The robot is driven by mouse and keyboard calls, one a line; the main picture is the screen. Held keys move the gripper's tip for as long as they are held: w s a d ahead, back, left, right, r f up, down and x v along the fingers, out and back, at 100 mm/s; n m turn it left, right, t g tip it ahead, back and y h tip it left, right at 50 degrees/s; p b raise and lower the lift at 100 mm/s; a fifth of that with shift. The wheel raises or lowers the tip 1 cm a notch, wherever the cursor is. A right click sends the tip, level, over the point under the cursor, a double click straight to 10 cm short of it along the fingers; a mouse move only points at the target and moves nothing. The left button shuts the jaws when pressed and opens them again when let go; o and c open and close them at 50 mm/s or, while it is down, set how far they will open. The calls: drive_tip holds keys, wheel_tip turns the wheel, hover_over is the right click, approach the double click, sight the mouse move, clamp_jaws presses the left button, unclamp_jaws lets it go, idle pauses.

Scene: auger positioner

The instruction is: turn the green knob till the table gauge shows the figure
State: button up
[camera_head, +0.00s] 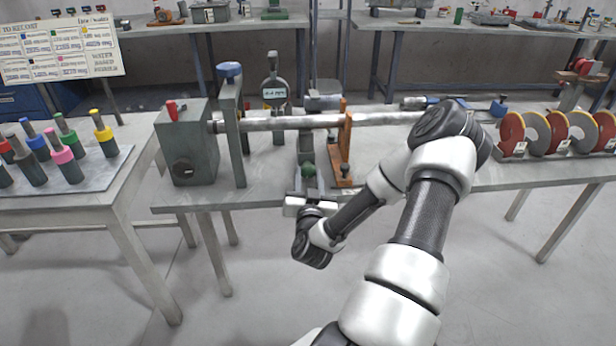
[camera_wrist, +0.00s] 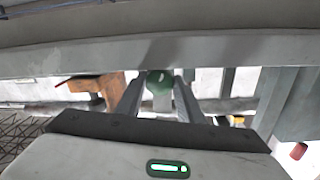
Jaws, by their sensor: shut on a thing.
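The green knob (camera_head: 308,170) is at the front of the positioner, at the middle of the table's front edge. It also shows in the wrist view (camera_wrist: 158,82) between the two fingers. My gripper (camera_head: 309,184) reaches it from the front and is shut on it. In the wrist view the fingers (camera_wrist: 158,100) lie on both sides of the knob. The gauge (camera_head: 275,92) stands upright behind the shaft; its small display is lit, but its figure is too small to read surely.
A long grey shaft (camera_head: 300,122) runs across the table from the grey box (camera_head: 187,148) past an orange bracket (camera_head: 344,145). Coloured discs (camera_head: 545,135) stand at the right. A side table (camera_head: 100,195) at the left holds several colour-capped pegs. A written board (camera_head: 60,50) hangs upper left.

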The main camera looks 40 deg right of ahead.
drive_tip(key=m, duration=0.5)
drive_tip(key=shift+m+y, duration=0.3)
drive_tip(key=shift+m, duration=0.1)
idle(0.4)
drive_tip(key=o, duration=1.1)
drive_tip(key=shift+c, duration=0.2)
